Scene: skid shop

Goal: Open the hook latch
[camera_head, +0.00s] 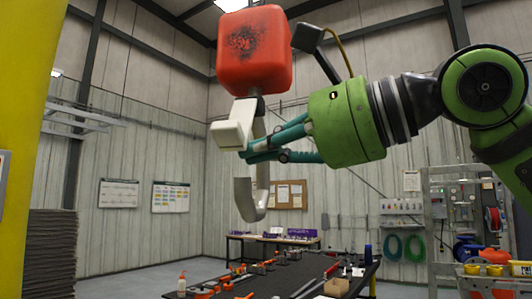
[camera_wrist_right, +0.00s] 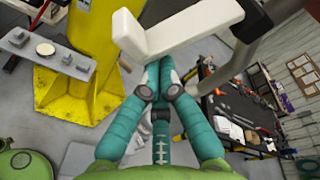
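A large red block (camera_head: 252,48) hangs overhead with a grey metal hook (camera_head: 248,190) below it. A white latch piece (camera_head: 233,124) sits at the hook's upper part, tilted, and spans the top of the wrist view (camera_wrist_right: 180,28). My right gripper (camera_head: 250,152) reaches in from the right with its teal fingers drawn together. In the wrist view the fingertips (camera_wrist_right: 159,72) meet at the latch's lower edge; the very tips are partly hidden, and I cannot tell whether they touch it. The grey hook (camera_wrist_right: 243,18) passes at upper right. My left gripper is not in view.
A dark workbench (camera_head: 300,275) with tools stands below. A yellow column (camera_head: 22,130) rises at the left, beside a dark stack (camera_head: 50,255). A rack (camera_head: 462,205) stands at the right. The air left of the hook is clear.

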